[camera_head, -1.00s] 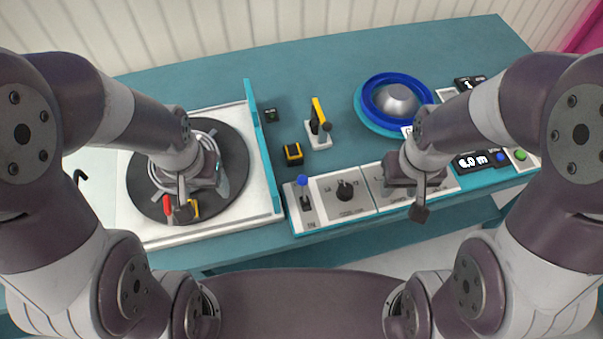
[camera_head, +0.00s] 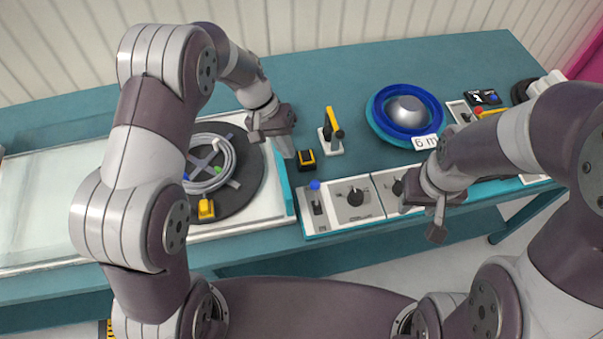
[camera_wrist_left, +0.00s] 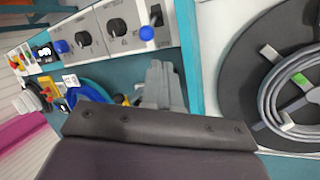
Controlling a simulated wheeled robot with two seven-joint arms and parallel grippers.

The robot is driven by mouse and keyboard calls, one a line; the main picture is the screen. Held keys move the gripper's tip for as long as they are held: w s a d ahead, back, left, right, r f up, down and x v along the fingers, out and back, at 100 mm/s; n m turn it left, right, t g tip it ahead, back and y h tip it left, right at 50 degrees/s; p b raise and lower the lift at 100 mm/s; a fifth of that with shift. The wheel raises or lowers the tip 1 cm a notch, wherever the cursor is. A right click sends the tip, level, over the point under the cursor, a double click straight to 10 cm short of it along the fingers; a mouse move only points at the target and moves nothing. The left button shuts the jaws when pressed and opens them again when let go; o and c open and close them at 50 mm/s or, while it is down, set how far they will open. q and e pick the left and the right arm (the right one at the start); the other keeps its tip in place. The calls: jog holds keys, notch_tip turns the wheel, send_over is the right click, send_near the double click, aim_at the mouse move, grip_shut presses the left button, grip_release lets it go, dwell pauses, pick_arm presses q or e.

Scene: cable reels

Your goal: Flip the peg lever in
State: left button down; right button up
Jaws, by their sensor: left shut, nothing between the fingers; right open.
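A lever with a blue knob (camera_head: 315,185) stands on the left control panel, knob toward the back; the wrist view shows a blue knob (camera_wrist_left: 147,33). Which part is the peg lever is not certain. My right gripper (camera_head: 437,228) is open at the panel's front edge.
A yellow-black box (camera_head: 306,159) is close beside my left gripper. A yellow-handled device (camera_head: 332,130) stands behind the panel. A blue reel (camera_head: 382,105) and a "6 m" card (camera_head: 426,142) lie further right. The table's back middle is clear.

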pick_arm(q)
jog(key=p, duration=0.2)
send_near(316, 195)
jog(key=f, duration=0.2)
jog(key=w+f, duration=0.1)
jog(key=f, duration=0.1)
jog(key=shift+w+a+f, duration=0.2)
jog(key=shift+f, duration=0.15)
